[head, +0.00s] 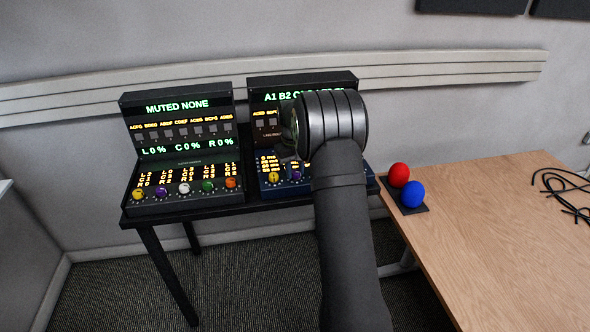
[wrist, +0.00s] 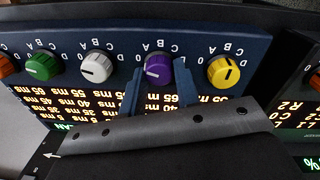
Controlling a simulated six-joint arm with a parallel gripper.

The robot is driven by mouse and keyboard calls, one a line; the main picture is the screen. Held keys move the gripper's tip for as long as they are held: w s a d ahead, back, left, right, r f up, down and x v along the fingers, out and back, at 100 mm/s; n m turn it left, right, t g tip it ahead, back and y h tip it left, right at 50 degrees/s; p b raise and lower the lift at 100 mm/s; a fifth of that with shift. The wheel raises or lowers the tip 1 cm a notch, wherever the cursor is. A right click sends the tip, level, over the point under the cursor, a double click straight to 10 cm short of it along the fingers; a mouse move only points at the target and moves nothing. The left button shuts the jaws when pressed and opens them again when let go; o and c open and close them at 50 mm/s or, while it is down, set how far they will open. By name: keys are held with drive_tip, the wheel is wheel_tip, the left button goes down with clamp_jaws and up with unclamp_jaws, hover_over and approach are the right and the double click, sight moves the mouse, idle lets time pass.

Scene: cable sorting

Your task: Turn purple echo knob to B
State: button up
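The purple knob (wrist: 158,68) sits on a blue panel in the wrist view, between a white knob and a yellow knob. Letters are printed around it, upside down in this view. Its pale mark lies toward the left side; I cannot tell which letter it points at. My gripper (wrist: 160,88) is open, with one blue finger to the left of the knob and one to the right. I cannot tell whether either finger touches it. In the head view the purple knob (head: 297,176) shows on the right-hand console, below my gripper (head: 291,158).
The yellow knob (wrist: 224,72), white knob (wrist: 96,67) and green knob (wrist: 42,66) stand close by in the same row. A second console (head: 185,205) with its own coloured knobs stands to the left. Red (head: 399,174) and blue (head: 412,194) balls sit on the wooden table (head: 490,230).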

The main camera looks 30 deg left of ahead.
drive_tip(key=c, duration=0.4)
drive_tip(key=m, duration=0.3)
drive_tip(key=shift+m, duration=0.3)
drive_tip(key=m, duration=0.3)
drive_tip(key=shift+w+m, duration=0.1)
drive_tip(key=shift+m, duration=0.2)
drive_tip(key=m, duration=0.6)
drive_tip(key=shift+m+g, duration=0.3)
drive_tip(key=shift+m, duration=0.1)
